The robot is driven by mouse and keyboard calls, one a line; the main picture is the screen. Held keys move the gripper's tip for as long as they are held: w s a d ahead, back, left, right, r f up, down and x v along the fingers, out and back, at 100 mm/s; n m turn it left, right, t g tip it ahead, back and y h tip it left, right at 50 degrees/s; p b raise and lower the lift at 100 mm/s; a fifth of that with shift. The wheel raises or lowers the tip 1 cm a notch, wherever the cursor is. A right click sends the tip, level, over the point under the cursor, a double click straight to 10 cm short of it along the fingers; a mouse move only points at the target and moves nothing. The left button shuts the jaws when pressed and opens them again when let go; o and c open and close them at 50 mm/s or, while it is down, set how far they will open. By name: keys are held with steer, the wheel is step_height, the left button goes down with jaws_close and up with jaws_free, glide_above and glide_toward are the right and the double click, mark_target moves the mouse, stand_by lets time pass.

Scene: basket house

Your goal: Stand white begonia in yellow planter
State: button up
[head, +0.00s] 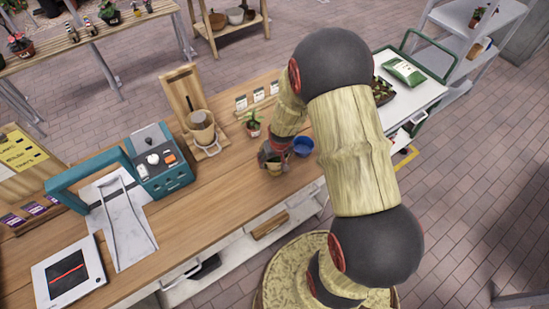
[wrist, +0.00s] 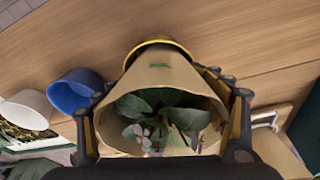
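The white begonia (wrist: 150,132), with dark green leaves and small pale flowers, sits in a tan paper-like sleeve (wrist: 165,75) in the wrist view. My gripper (wrist: 160,95) has a finger against each side of the sleeve; my gripper also shows in the head view (head: 272,158), low over the table. The yellow planter's rim (wrist: 158,41) shows past the sleeve's narrow far end; a little yellow planter (head: 275,169) shows under my gripper in the head view. The sleeve hides the planter's inside, so I cannot tell how deep the base is.
A blue pot (head: 303,146) stands right beside my gripper, with a white pot (wrist: 27,110) past it in the wrist view. A small potted plant (head: 253,125) stands behind on the wooden table (head: 225,185). A teal scale-like machine (head: 160,165) is left.

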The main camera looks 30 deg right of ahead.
steer(key=shift+r+p, duration=0.35)
steer(key=s+a+r+n+t, duration=0.1)
steer(key=s+a+r, duration=0.2)
steer(key=r, duration=0.7)
steer(key=s+a+r+p, duration=0.1)
steer(key=s+a+r, duration=0.15)
steer(key=r, duration=0.75)
steer(key=s+a+r+n+t, duration=0.1)
steer(key=s+a+r, duration=0.15)
steer(key=r, duration=0.75)
steer(key=s+a+r+n, duration=0.1)
steer(key=s+a+r, duration=0.5)
steer(key=s+r, duration=0.3)
steer(key=shift+s+t+y, duration=0.4)
steer(key=shift+s, duration=0.8)
step_height(320, 180, down, 16)
steer(key=b, duration=1.5)
steer(key=shift+r+b, duration=0.2)
steer(key=shift+b, duration=0.1)
